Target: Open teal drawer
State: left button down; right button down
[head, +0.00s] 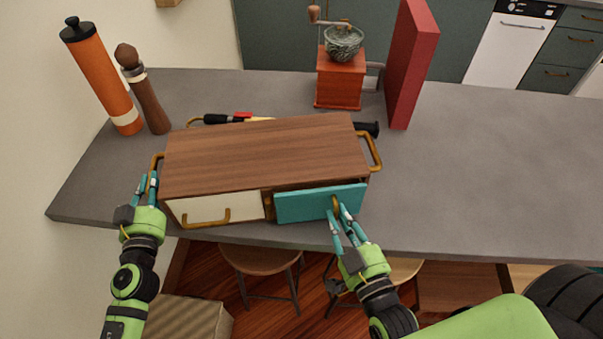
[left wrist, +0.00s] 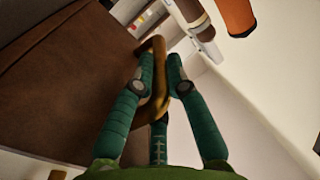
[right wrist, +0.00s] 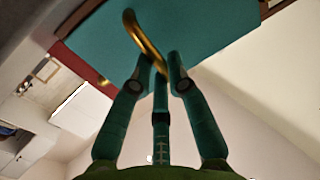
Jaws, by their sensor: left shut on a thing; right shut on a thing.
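A brown wooden drawer box (head: 265,155) stands near the front edge of the grey counter. Its teal drawer (head: 300,205) is at the front right, with a brass handle (right wrist: 143,38). The teal front stands slightly out from the box, with a narrow dark gap above it. My right gripper (head: 338,211) is shut on the teal drawer's handle, whose end passes between the fingers in the right wrist view. My left gripper (head: 147,180) is shut on the brass handle (left wrist: 160,62) on the box's left side.
A white drawer (head: 240,206) with a brass handle sits left of the teal one. An orange bottle (head: 100,75) and a pepper mill (head: 145,90) stand behind left. A coffee grinder (head: 340,80) and a red book (head: 408,65) stand behind. The counter's right side (head: 490,170) is clear. Stools are below.

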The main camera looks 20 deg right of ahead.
jog(key=s, duration=0.8)
jog(key=shift+s+a, duration=0.4)
jog(key=shift+a, duration=0.05)
jog(key=c, duration=1)
grip_release()
jog(key=shift+c, duration=0.2)
jog(key=s, duration=1.2)
jog(key=shift+s+d, duration=0.15)
jog(key=shift+d, duration=0.25)
